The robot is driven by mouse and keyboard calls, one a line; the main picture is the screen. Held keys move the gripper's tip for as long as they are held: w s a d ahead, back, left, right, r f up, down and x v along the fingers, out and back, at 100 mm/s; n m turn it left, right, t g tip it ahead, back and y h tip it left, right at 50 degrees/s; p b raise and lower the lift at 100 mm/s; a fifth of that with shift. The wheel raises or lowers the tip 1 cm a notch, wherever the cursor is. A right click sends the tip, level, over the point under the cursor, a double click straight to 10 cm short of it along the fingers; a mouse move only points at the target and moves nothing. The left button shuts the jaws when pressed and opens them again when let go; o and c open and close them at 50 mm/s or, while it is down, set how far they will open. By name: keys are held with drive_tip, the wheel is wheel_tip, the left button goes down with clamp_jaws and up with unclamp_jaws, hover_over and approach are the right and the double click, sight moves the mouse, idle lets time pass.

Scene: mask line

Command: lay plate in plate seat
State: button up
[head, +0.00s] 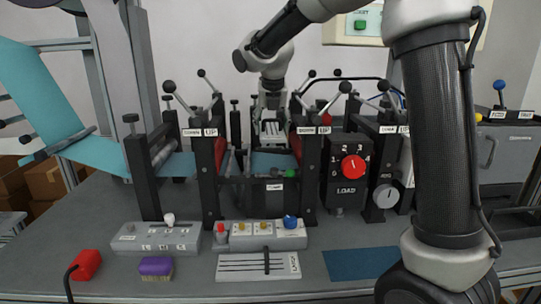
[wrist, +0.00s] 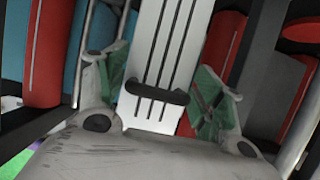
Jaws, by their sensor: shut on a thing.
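My gripper (head: 272,112) is at the middle of the machine, between the two black roller stands. It is shut on a pale slotted plate (head: 271,133), which hangs below it. In the wrist view the green-padded fingers of my gripper (wrist: 165,82) stand on both sides of the plate (wrist: 172,40), which shows long dark slots and a dark crossbar. The plate's far end runs out of that view. A second, similar slotted plate (head: 232,267) with a black bar lies flat on the table at the front. I cannot tell which part is the plate seat.
Black roller stands with ball-topped levers flank my gripper; red rollers (wrist: 219,48) are close beside the plate. A black LOAD dial box (head: 348,180) is at right. Control boxes (head: 155,238), a purple-topped block (head: 156,267) and a blue mat (head: 361,263) occupy the front table.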

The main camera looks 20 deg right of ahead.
sight(272, 134)
wheel_tip(272, 134, down, 10)
drive_tip(key=shift+r, duration=0.2)
drive_tip(key=shift+f, duration=0.1)
drive_tip(key=o, duration=1.4)
drive_tip(key=shift+c, duration=0.2)
drive_tip(key=v, duration=1.2)
drive_tip(key=shift+w, duration=0.15)
drive_tip(key=shift+a, duration=0.1)
